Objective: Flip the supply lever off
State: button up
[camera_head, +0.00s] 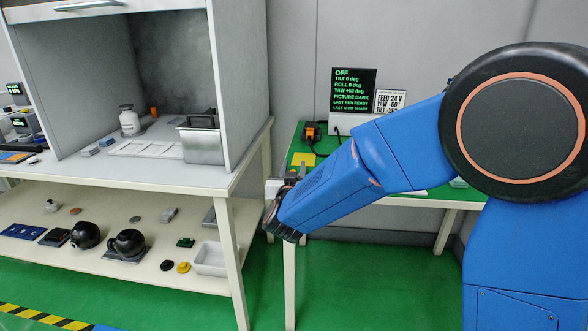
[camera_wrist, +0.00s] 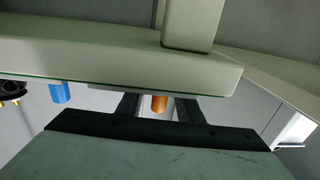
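I cannot make out the supply lever for certain in either view. A black display (camera_head: 353,90) on the green table reads OFF in its top line. My gripper (camera_head: 289,180) is at the table's front left corner, largely hidden by my blue arm. In the wrist view, my gripper (camera_wrist: 159,107) shows two dark fingers set apart, so it looks open. An orange cylinder (camera_wrist: 159,103) appears between them. I see no contact with it, and its depth is unclear. A blue cylinder (camera_wrist: 60,93) appears to the left.
The green table (camera_head: 303,142) carries an orange-and-black device (camera_head: 311,132), a yellow piece (camera_head: 303,159) and a white sign (camera_head: 390,100). A grey hooded bench (camera_head: 140,178) stands left, with a lower shelf (camera_head: 120,272) of loose items. A pale table edge (camera_wrist: 110,58) crosses the wrist view close up.

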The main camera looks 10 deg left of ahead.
jog(key=s, duration=1.7)
jog(key=shift+s+d, duration=0.15)
jog(key=shift+s, duration=0.05)
jog(key=d+r+n+g+y, duration=0.25)
jog(key=d+g+y, duration=0.3)
jog(key=d, duration=0.65)
jog(key=s+d+f+m+g+h, duration=0.1)
jog(key=s+d+f+g+h, duration=0.2)
jog(key=s+d, duration=0.9)
jog(key=s+d+f+m+g+h, duration=0.1)
jog(key=s+d+f+g+h, duration=0.2)
jog(key=s+d, duration=0.8)
jog(key=shift+s+d+f+m+g, duration=0.4)
jog(key=shift+d+f+g, duration=0.3)
jog(key=shift+d+g, duration=0.15)
